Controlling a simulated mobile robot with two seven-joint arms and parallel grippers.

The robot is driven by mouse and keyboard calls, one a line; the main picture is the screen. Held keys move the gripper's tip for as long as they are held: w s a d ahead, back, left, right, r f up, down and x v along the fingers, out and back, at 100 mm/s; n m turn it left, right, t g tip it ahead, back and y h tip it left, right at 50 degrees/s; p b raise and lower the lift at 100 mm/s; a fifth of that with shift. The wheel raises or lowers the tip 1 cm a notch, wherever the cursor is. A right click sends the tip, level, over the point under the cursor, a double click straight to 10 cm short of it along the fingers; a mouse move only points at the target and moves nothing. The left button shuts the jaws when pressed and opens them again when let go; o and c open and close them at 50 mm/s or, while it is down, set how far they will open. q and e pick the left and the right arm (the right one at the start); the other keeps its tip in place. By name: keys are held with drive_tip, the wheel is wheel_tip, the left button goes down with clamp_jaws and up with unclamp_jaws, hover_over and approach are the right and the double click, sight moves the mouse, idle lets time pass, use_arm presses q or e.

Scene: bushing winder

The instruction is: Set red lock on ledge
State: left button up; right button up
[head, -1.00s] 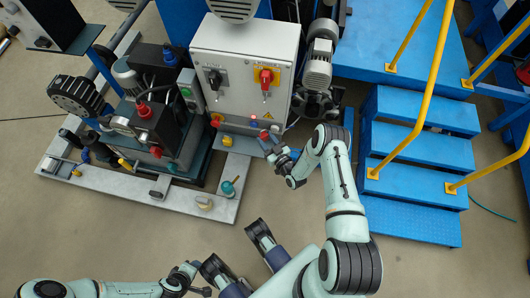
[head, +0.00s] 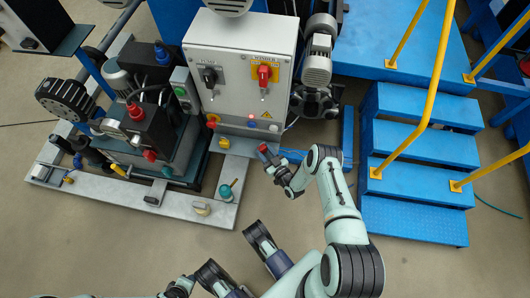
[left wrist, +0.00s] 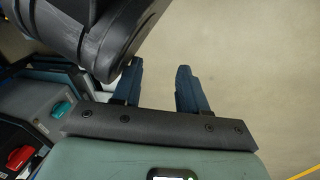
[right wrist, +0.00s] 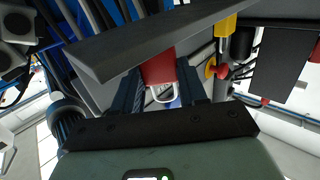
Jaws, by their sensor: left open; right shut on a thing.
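The red lock (head: 263,148) is in my right gripper (head: 270,156), just right of the grey ledge below the control cabinet in the head view. In the right wrist view the lock's red body (right wrist: 158,68) sits between the fingers (right wrist: 160,88), with its pale shackle (right wrist: 162,94) toward the palm. The grey ledge (head: 245,146) projects from under the cabinet; a yellow lock (head: 224,142) is on its left part. I cannot tell the lock's height relative to the ledge. My left gripper (left wrist: 158,85) is open and empty over bare floor.
The control cabinet (head: 240,75) carries a red-handled switch (head: 263,75) above the ledge. A yellow object (head: 201,209) and a teal-topped object (head: 226,191) are on the machine base at left. Blue steps (head: 415,170) with yellow rails stand to the right of my right arm.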

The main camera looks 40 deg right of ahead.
drive_tip(key=shift+f, duration=0.2)
drive_tip(key=o, duration=1.1)
drive_tip(key=shift+r, duration=0.1)
